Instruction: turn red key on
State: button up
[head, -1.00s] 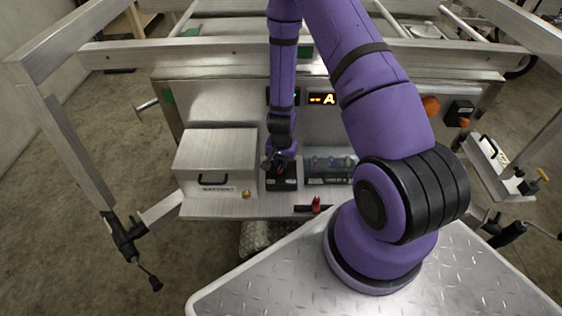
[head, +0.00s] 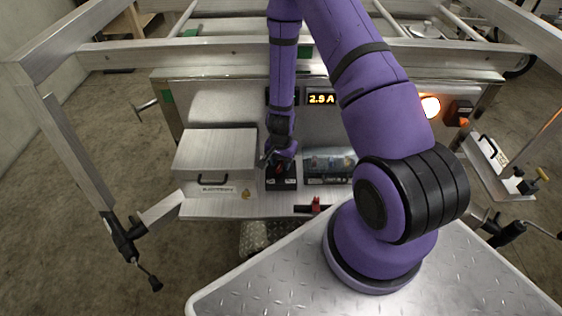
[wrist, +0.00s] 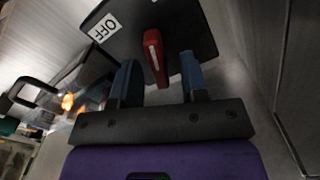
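The red key (wrist: 154,58) stands up from a dark switch plate in the wrist view, with a white OFF label (wrist: 106,28) to its left. My gripper (wrist: 159,62) has its two blue fingers on either side of the key, with a visible gap on each side. It is open and holds nothing. In the head view my gripper (head: 279,160) is down at the black switch box (head: 281,184), and mostly hides the key there. The display (head: 321,99) reads 2.9 A and the round orange lamp (head: 430,107) is lit.
A metal battery box (head: 215,160) stands just left of the switch box. A clear-covered unit (head: 330,165) is close on the right. A red lever (head: 315,204) sits at the shelf's front edge. Trailer rails frame the area above.

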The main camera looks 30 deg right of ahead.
aim_at(281, 163)
notch_tip(281, 163, up, 11)
dwell(0.8)
jog(key=shift+f, duration=0.1)
